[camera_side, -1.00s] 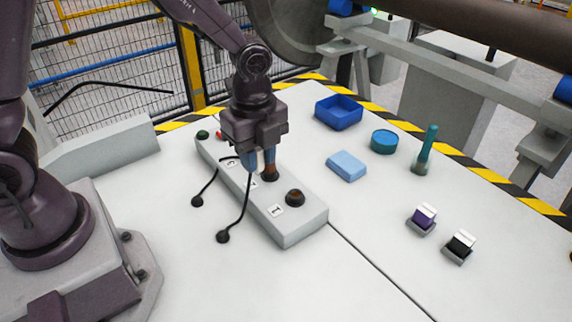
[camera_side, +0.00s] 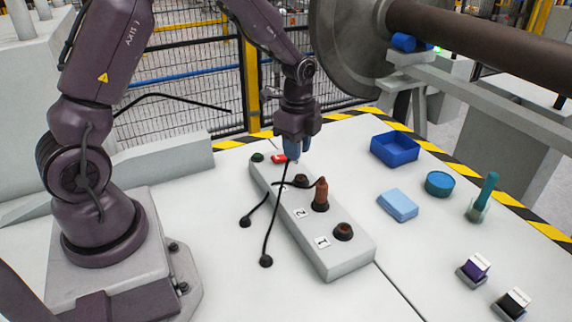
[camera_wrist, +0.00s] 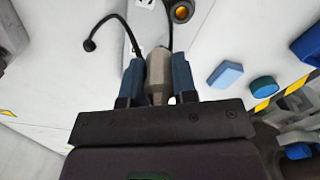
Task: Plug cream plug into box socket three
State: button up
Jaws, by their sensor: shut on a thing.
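My gripper (camera_side: 293,152) is shut on the cream plug, above the far part of the grey socket box (camera_side: 347,262). In the wrist view the cream plug (camera_wrist: 157,76) sits between the blue fingers; the side view mostly hides it. A dark socket ring (camera_side: 301,181), in third place counting from label 1, lies just below and nearer than the fingers. The plug is raised, apart from it. A brown plug (camera_side: 320,195) stands upright in the socket by label 2.
Two black cables run to dark anchors (camera_side: 266,261) left of the box; one crosses near the third socket. A red button (camera_side: 279,158) and green button (camera_side: 257,157) sit at the box's far end. A blue tray (camera_side: 394,161) and light-blue block (camera_side: 398,217) stand right.

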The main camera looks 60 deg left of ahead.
jog(key=w+a, duration=0.2)
jog(key=shift+w+r+n, duration=0.3)
jog(key=shift+r+n, duration=0.05)
jog(key=shift+n, duration=0.05)
jog(key=shift+f, duration=2.9)
jog(key=shift+f, duration=1.35)
jog(key=o, duration=1)
notch_tip(320, 180, up, 13)
